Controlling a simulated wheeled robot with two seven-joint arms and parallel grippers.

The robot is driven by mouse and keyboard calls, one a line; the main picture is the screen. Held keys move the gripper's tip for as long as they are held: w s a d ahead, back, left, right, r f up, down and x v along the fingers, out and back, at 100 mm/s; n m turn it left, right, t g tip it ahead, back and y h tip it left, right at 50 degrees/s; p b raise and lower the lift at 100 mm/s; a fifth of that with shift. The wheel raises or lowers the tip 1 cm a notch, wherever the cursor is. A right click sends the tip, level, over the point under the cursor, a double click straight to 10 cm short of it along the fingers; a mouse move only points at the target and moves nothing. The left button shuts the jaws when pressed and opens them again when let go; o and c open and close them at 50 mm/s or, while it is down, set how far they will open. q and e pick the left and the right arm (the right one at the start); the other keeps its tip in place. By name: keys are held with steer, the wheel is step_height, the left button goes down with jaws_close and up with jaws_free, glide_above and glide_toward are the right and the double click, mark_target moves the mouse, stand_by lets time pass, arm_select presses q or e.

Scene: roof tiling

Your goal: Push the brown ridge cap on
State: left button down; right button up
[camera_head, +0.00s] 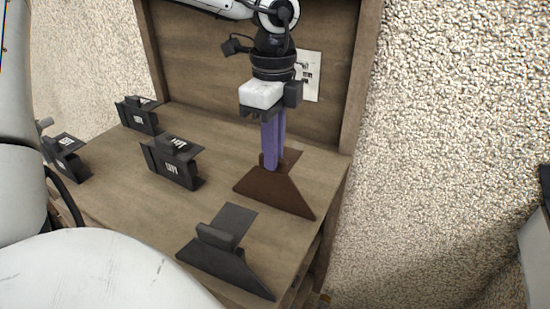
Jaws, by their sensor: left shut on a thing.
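The brown ridge cap (287,194) is at the right side of the wooden table, a dark brown sloped piece with a raised grip part at its back. My left gripper (271,163) comes down from above with purple fingers and is shut on that grip part. The fingers hide much of the grip part. I cannot tell whether the cap touches the wood or hangs just above it. My right gripper is not in view.
A dark grey cap of similar shape (238,264) lies at the table's front right edge. Dark labelled blocks stand at the middle (172,167), the back left (138,116) and the left edge (68,158). A wooden back panel (205,60) carries a pictured sheet (312,77).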

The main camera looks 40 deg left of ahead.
arm_select(q)
steer(key=shift+r+p, duration=0.75)
steer(key=shift+r, duration=0.95)
steer(key=shift+r+p, duration=0.3)
steer(key=shift+r, duration=0.35)
